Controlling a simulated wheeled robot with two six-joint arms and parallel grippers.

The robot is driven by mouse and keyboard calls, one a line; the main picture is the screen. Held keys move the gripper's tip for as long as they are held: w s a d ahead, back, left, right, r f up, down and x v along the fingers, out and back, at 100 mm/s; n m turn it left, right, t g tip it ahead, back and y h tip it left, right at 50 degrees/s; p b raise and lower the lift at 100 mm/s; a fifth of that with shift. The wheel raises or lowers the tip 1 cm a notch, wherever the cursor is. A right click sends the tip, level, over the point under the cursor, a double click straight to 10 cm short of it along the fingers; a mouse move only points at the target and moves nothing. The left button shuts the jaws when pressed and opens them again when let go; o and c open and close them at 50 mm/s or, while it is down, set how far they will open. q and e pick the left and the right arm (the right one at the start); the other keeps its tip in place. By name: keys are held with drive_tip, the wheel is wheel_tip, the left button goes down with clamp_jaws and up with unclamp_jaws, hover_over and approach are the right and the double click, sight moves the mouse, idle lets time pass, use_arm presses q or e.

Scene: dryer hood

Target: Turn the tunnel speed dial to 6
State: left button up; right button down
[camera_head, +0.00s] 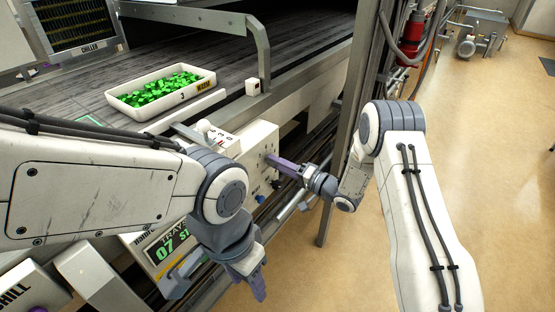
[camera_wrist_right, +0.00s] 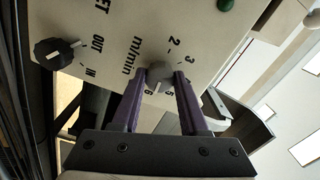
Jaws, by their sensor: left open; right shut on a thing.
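The tunnel speed dial (camera_wrist_right: 160,74) is a grey knob with a white pointer line, on a cream panel (camera_wrist_right: 120,30) marked m/min and small numbers. In the right wrist view, the purple fingers of my right gripper (camera_wrist_right: 158,80) are shut on the dial, one on each side. The pointer points down in that view, toward the marks near 5 and 6; I cannot tell exactly which. In the head view, my right gripper (camera_head: 271,159) reaches the panel's right face (camera_head: 256,143), and the dial is hidden. My left gripper (camera_head: 250,282) is open and empty, low in front of the machine.
A black IN/OUT knob (camera_wrist_right: 57,53) and a green button (camera_wrist_right: 225,4) are on the same panel. A tray of green pieces (camera_head: 182,103) sits on the belt. A display (camera_head: 168,246) is partly behind my left arm. A metal post (camera_head: 349,125) stands near my right arm.

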drive_tip(key=shift+w+d+m, duration=0.15)
drive_tip(key=shift+d+m, duration=0.1)
drive_tip(key=shift+m, duration=0.45)
drive_tip(key=shift+c, duration=2.2)
unclamp_jaws()
drive_tip(key=shift+a, duration=0.15)
drive_tip(key=v, duration=1)
drive_tip(key=shift+s+d, duration=0.2)
